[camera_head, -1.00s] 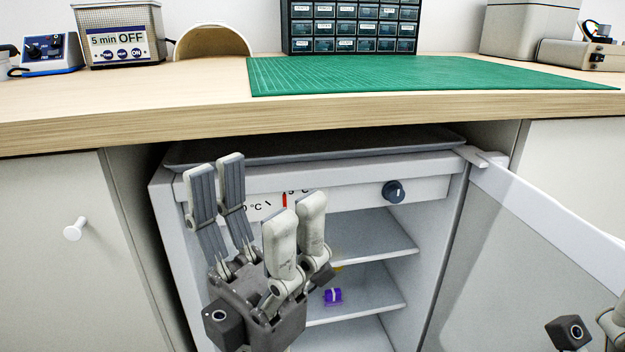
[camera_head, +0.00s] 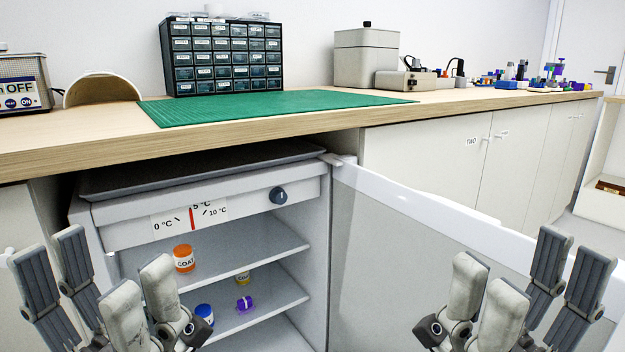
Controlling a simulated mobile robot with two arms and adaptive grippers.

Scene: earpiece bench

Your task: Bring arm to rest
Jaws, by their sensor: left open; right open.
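My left gripper (camera_head: 108,270) is open and empty at the lower left, in front of the left side of the open fridge (camera_head: 310,240). My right gripper (camera_head: 525,280) is open and empty at the lower right, in front of the open fridge door (camera_head: 400,255). Both grippers have their fingers pointing up. Most of both arms lies outside the view.
An orange jar (camera_head: 183,258) stands on the upper fridge shelf. A blue jar (camera_head: 204,313), a yellow jar (camera_head: 243,279) and a purple item (camera_head: 244,304) are lower down. The bench (camera_head: 330,118) edge runs above, with a green mat (camera_head: 270,105) and a drawer cabinet (camera_head: 222,57).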

